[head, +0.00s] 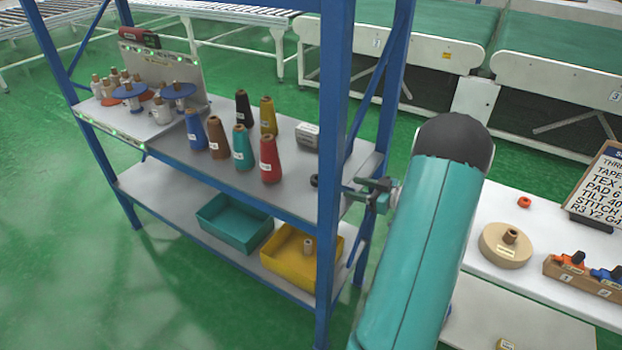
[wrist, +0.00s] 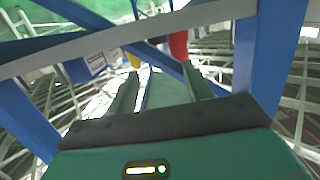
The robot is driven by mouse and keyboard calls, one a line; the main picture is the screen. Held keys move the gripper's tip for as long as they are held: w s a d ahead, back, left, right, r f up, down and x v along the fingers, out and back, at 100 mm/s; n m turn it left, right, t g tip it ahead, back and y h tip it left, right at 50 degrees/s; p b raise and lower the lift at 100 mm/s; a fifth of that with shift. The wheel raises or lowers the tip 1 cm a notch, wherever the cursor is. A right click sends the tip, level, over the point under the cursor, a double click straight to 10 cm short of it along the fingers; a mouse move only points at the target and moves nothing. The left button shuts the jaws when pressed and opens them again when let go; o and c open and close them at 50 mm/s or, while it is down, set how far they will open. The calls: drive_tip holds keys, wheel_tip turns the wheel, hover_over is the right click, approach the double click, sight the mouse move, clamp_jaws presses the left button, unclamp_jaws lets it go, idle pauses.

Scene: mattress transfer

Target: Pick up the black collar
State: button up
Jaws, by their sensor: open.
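A small black ring-like thing (head: 314,181), which looks like the black collar, lies at the right end of the upper shelf, partly hidden by the blue front post. My gripper (head: 355,190) is just right of that post in the head view, pointing left toward the shelf, apart from the collar. In the wrist view my gripper (wrist: 161,85) is open, with nothing seen between its fingers. I cannot make out the collar for sure in the wrist view.
The blue post (head: 334,150) stands close to my gripper. Several cones, including a red one (head: 270,160), stand on the upper shelf (head: 225,165). Teal (head: 235,222) and yellow (head: 298,262) bins sit below. A white table (head: 560,235) is at right.

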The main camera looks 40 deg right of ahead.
approach(314, 179)
drive_tip(key=w, duration=0.1)
drive_tip(key=w+a, duration=0.1)
drive_tip(key=w, duration=0.1)
drive_tip(key=shift+a+r, duration=0.25)
drive_tip(key=shift+a, duration=0.15)
drive_tip(key=x, duration=0.5)
drive_tip(key=shift+w+f, duration=0.1)
drive_tip(key=shift+f, duration=0.1)
drive_tip(key=c, duration=0.8)
